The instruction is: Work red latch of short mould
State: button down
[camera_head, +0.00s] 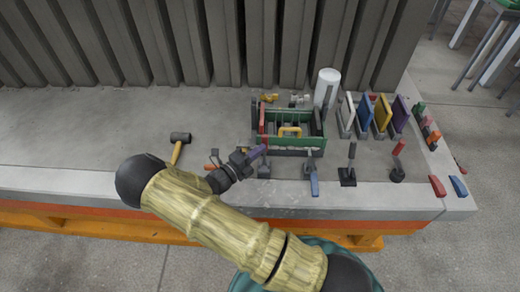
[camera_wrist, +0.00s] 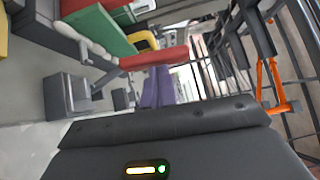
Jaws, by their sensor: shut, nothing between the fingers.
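The green mould (camera_head: 312,143) stands on the grey slab, with a yellow handle (camera_head: 290,131) over its middle. It also shows in the wrist view (camera_wrist: 108,34), upper left. A red bar (camera_wrist: 153,59), which looks like the red latch, lies across the wrist view just beyond my fingertips. In the head view, red (camera_head: 263,139) shows at the mould's left end, partly hidden by my gripper. My gripper (camera_head: 257,152) is shut and empty at the mould's front left corner, its purple fingers (camera_wrist: 157,88) close to the red bar. I cannot tell whether they touch.
Several clamps stand along the slab's front, one with a blue handle (camera_head: 314,185). A mallet (camera_head: 179,144) lies left. A white cylinder (camera_head: 327,87) and a rack with coloured panels (camera_head: 382,112) stand behind and right. The far left slab is clear.

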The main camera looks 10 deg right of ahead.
jog(key=shift+w+d+n+y+p, duration=0.2)
jog(key=shift+w+n+y+p, duration=0.15)
jog(key=shift+w, duration=0.55)
jog(key=shift+r, duration=0.1)
jog(key=shift+s, duration=0.1)
jog(key=shift+s+a+r+p, duration=0.1)
jog(key=shift+s+p, duration=0.4)
jog(key=shift+p, duration=0.15)
jog(key=s+d+b+v, duration=0.1)
jog(key=b+v, duration=0.2)
jog(key=v, duration=0.9)
jog(key=shift+s+r+g, duration=0.2)
jog(key=shift+r+g, duration=0.1)
jog(key=shift+a, duration=0.15)
